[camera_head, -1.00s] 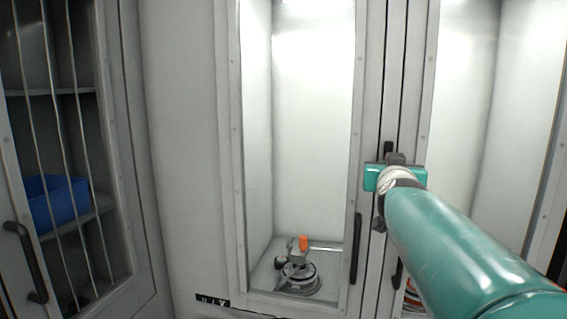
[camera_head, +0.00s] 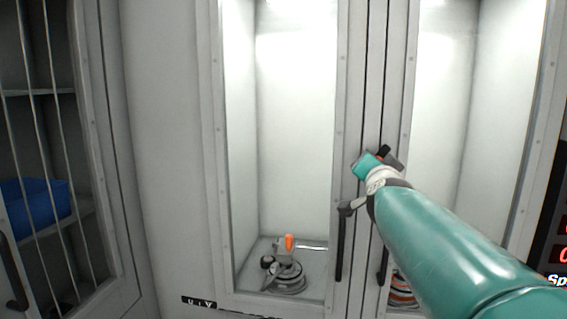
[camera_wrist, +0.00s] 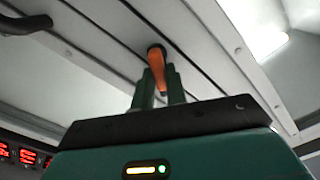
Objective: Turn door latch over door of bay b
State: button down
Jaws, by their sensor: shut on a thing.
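The door latch shows in the wrist view as an orange lever (camera_wrist: 158,72) on a dark round pivot, on the narrow strip between two glazed doors. My gripper (camera_wrist: 160,84) has its green fingers closed on either side of the lever. In the head view my gripper (camera_head: 374,165) is tilted at the strip and hides most of the latch; a dark tilted piece shows just behind it. The left glazed door (camera_head: 342,120) and the right glazed door (camera_head: 403,100) both look closed. I cannot tell which bay is b.
Dark vertical handles (camera_head: 342,245) flank the strip. A barred cabinet with a blue bin (camera_head: 40,200) is at far left. Red displays (camera_head: 562,228) are at the right edge.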

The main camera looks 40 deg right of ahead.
jog(key=m, duration=0.7)
jog(key=f+m, duration=0.1)
jog(key=m, duration=0.2)
jog(key=shift+s+d+f+m, duration=0.1)
jog(key=shift+s+d+m, duration=0.1)
jog(key=shift+m, duration=0.1)
dwell(0.4)
jog(key=c, duration=1.4)
grip_release()
jog(key=shift+w, duration=0.15)
jog(key=shift+c, duration=0.2)
jog(key=shift+s, duration=0.2)
